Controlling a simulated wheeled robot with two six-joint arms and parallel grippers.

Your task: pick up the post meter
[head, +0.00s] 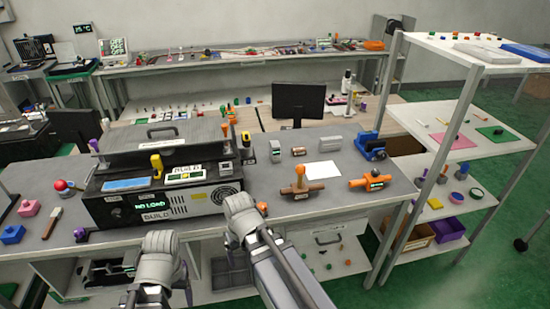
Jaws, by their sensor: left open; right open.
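No label here reads "post meter", so I cannot tell for sure which object it is. An orange device with a small lit green display (373,182) lies at the right of the grey bench. My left gripper (161,245) is open at the bench's front edge, below the black unit. My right gripper (241,214) is open, left of the brown-based post and apart from it. The fingertips of both are hard to make out.
A large black unit reading "NO LOAD" (152,207) fills the bench's left middle. A white sheet (322,170) and a blue clamp-like device (370,146) lie behind the orange device. A white shelf rack (460,150) stands at the right.

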